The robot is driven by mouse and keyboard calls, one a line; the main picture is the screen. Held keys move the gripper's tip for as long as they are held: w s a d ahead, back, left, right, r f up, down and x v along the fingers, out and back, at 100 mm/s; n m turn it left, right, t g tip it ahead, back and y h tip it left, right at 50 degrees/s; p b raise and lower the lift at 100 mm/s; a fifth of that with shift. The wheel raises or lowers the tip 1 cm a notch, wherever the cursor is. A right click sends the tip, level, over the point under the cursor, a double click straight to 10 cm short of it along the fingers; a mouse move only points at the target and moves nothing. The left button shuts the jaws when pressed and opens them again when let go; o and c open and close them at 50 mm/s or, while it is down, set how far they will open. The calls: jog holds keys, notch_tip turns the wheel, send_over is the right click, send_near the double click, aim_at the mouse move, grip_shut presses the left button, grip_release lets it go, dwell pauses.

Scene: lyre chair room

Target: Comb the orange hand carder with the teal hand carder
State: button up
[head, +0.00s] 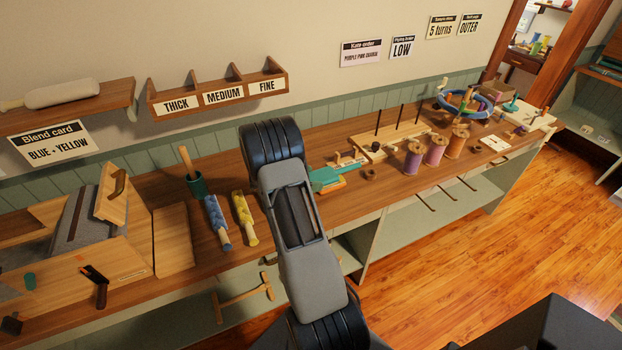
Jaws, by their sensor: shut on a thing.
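The teal hand carder (324,176) is on or just above the wooden bench, right of my arm's elbow. Part of it is hidden behind my arm. An orange edge (331,188) shows directly below the teal one and seems to be the orange hand carder; most of it is covered. I cannot tell whether the two touch. My arm rises through the middle of the head view, and its far end with the gripper is hidden behind the elbow.
A pegged wooden rack (384,151) and several thread spools (413,160) stand to the right. A drum carder (75,222) fills the left end. A labelled shelf (218,95) hangs above.

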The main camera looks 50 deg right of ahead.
aim_at(329, 173)
jog(key=shift+f, duration=0.3)
dwell(0.7)
dwell(0.3)
jog(key=shift+s+d+b, duration=0.25)
jog(key=shift+s+d, duration=0.2)
jog(key=shift+d, duration=0.65)
jog(key=shift+s+d+b, duration=0.25)
jog(key=shift+s+d, duration=0.15)
jog(key=shift+d, duration=0.65)
jog(key=shift+s+d+b, duration=0.25)
jog(key=shift+s+d, duration=0.2)
jog(key=shift+d, duration=0.65)
jog(key=shift+r, duration=0.2)
jog(key=shift+r+p, duration=0.95)
jog(key=shift+r, duration=0.4)
jog(key=shift+a+f, duration=0.1)
jog(key=shift+w+a+f+b, duration=0.2)
jog(key=shift+w+a+f, duration=0.2)
jog(key=shift+a, duration=0.65)
jog(key=shift+w+a+f+b, duration=0.25)
jog(key=shift+w+a, duration=0.2)
jog(key=shift+a, duration=0.6)
jog(key=shift+w+a+f+b, duration=0.15)
jog(key=shift+w+a+f, duration=0.25)
jog(key=shift+a, duration=0.65)
